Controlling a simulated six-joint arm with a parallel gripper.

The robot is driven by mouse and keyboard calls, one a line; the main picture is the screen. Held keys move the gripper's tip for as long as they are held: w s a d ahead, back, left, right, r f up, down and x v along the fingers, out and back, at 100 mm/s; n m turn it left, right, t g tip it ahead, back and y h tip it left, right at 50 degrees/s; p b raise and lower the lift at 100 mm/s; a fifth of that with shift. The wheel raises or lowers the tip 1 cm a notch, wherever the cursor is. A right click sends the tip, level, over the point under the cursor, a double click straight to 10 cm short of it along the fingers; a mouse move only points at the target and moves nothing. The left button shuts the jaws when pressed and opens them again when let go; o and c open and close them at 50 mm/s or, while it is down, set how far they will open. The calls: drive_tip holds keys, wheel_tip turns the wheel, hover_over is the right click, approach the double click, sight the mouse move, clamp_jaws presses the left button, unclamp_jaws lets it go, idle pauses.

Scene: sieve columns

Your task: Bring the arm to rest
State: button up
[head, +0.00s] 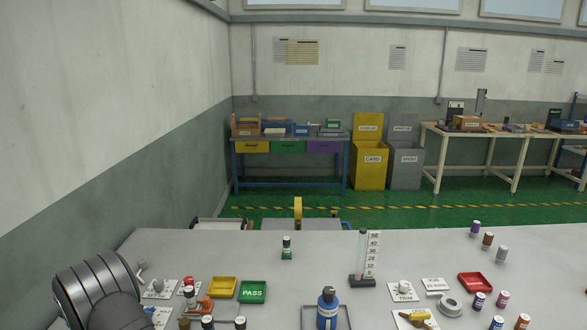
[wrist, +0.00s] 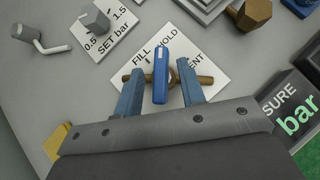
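In the wrist view my gripper (wrist: 160,80) shows two blue fingers standing apart. A blue lever handle (wrist: 161,62) with a brass-coloured body (wrist: 203,79) lies between the fingers, with a visible gap on each side. It sits on a white plate (wrist: 190,57) lettered FILL, HOLD and VENT, partly covered by the lever. The lever points up the picture. In the head view my dark arm (head: 97,290) is at the lower left; my gripper cannot be made out there.
A SET bar plate (wrist: 118,24) with a grey knob and a bent metal pipe (wrist: 42,45) are close by. A dark block lettered bar (wrist: 292,112) is at the right. A green PASS tray (head: 252,291), yellow tray (head: 223,286) and blue bottle (head: 327,308) stand on the table.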

drive_tip(key=shift+d+n+t+y, duration=0.2)
drive_tip(key=shift+n+t+y, duration=0.4)
drive_tip(key=shift+n+y, duration=1.4)
drive_tip(key=shift+n+h, duration=0.3)
drive_tip(key=o, duration=1.3)
drive_tip(key=shift+r, duration=0.15)
drive_tip(key=shift+o, duration=0.5)
drive_tip(key=s+d+r+g, duration=0.1)
drive_tip(key=d+r, duration=0.1)
drive_tip(key=r, duration=0.4)
drive_tip(key=s+d+r+g, duration=0.1)
drive_tip(key=d+r, duration=0.1)
drive_tip(key=r, duration=0.4)
drive_tip(key=shift+s+r+g+y, duration=0.15)
drive_tip(key=shift+s+g+y, duration=0.15)
drive_tip(key=shift+y, duration=0.1)
drive_tip(key=s+d+r+n+g+y, duration=0.25)
drive_tip(key=s+r, duration=0.25)
drive_tip(key=r, duration=0.5)
drive_tip(key=a+x, duration=0.1)
drive_tip(key=x, duration=0.8)
drive_tip(key=shift+w+a, duration=0.25)
drive_tip(key=shift+w, duration=0.05)
